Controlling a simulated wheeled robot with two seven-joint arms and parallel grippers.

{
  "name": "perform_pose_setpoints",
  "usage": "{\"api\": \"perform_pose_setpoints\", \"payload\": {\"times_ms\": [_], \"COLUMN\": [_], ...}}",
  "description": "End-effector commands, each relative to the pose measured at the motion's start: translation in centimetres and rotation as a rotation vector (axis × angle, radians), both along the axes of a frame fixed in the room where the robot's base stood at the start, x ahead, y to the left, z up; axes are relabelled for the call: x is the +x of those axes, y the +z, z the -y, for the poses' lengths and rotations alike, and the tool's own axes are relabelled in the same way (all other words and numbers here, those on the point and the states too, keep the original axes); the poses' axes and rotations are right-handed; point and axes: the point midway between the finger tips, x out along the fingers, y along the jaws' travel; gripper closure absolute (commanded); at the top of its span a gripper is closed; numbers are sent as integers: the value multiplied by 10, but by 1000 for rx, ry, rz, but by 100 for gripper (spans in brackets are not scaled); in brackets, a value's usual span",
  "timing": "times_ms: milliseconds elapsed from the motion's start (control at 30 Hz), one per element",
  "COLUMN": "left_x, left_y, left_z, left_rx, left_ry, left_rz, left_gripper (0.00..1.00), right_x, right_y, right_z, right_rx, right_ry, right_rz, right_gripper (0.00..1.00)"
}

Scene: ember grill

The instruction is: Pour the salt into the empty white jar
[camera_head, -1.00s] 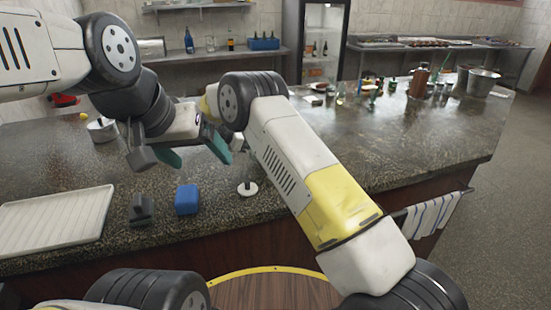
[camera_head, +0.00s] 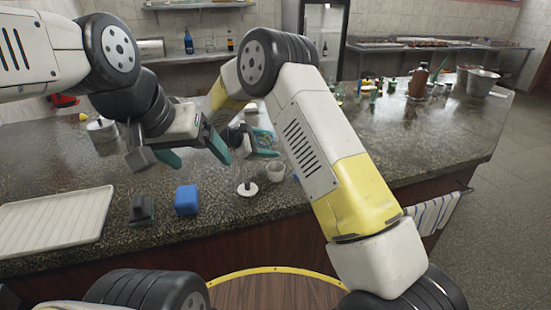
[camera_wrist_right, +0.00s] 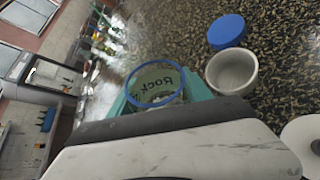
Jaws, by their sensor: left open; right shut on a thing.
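The salt jar (camera_wrist_right: 158,85), clear with a blue rim and a "Rock" label, is gripped between the teal fingers of my right gripper (camera_wrist_right: 160,95). Its open mouth shows in the right wrist view. In the head view my right gripper (camera_head: 258,142) holds it above the counter, beyond the white jar (camera_head: 276,172). The white jar stands upright and looks empty; it also shows in the right wrist view (camera_wrist_right: 232,72), to the right of the salt jar and apart from it. My left gripper (camera_head: 193,156) is open and empty above the counter.
A blue round lid (camera_wrist_right: 227,31) lies beside the white jar. A white disc with a stem (camera_head: 247,189), a blue block (camera_head: 187,200), a dark block (camera_head: 142,209) and a white tray (camera_head: 55,228) lie along the front edge. Bottles and pots crowd the counter's far right.

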Motion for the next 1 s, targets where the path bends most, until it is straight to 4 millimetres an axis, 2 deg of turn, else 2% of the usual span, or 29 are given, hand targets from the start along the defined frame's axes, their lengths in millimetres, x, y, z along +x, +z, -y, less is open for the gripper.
{"api": "perform_pose_setpoints", "payload": {"times_ms": [167,767,1000], "left_x": [0,0,0], "left_y": [0,0,0], "left_z": [0,0,0], "left_rx": [0,0,0], "left_ry": [0,0,0], "left_rz": [0,0,0], "left_gripper": [17,17,17], "right_x": [-5,-3,-1], "right_y": [9,3,11], "right_z": [4,2,1], "right_rx": [51,219,288], "right_ry": [-1,1,1], "right_rz": [72,319,418], "right_gripper": [94,94,94]}}
